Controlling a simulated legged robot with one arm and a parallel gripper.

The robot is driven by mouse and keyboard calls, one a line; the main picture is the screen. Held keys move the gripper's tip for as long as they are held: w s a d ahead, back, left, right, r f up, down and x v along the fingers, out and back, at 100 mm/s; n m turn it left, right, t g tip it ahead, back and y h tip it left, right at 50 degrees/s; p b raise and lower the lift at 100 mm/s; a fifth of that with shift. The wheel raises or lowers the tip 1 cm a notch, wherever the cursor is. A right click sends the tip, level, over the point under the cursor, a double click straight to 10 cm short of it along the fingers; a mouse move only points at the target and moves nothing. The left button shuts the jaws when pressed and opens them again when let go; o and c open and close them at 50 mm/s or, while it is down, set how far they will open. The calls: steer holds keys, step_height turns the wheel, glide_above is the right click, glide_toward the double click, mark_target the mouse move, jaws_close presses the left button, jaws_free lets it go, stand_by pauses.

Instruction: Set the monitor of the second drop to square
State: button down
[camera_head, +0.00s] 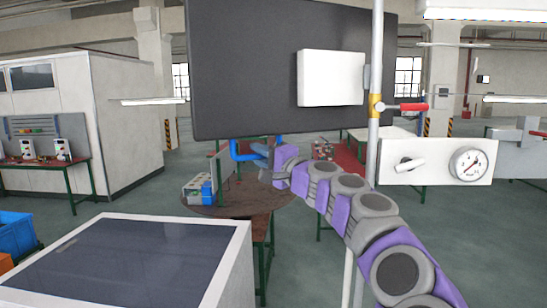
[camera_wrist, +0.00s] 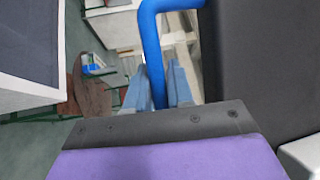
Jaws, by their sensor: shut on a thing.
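The monitor (camera_head: 245,60) is a large dark panel at the top centre of the head view, and a dark surface, probably its back, fills the right of the wrist view (camera_wrist: 262,70). A bent blue handle (camera_head: 240,153) shows below the monitor. In the wrist view, the blue handle (camera_wrist: 152,40) runs down between my fingers. My gripper (camera_wrist: 156,88) is shut on this handle; in the head view my gripper (camera_head: 265,153) is small and partly hidden by my purple and grey arm. The screen face is not visible.
A white box (camera_head: 330,78) is on the monitor's near side. To its right stand a pale pole (camera_head: 376,60), a red-handled valve (camera_head: 405,107) and a white gauge panel (camera_head: 437,162). A dark-topped cabinet (camera_head: 130,262) is at the lower left. A round brown table (camera_head: 240,203) stands beyond.

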steer(key=w+a+m+t+h+p, duration=0.2)
steer(key=w+m+t+h+p, duration=0.3)
steer(key=w, duration=0.8)
steer(key=h, duration=0.2)
steer(key=shift+a+r+h, duration=0.15)
steer(key=shift+a+h, duration=0.15)
steer(key=shift+a, duration=0.1)
steer(key=shift+m, duration=0.3)
steer(key=shift+w+d, duration=0.1)
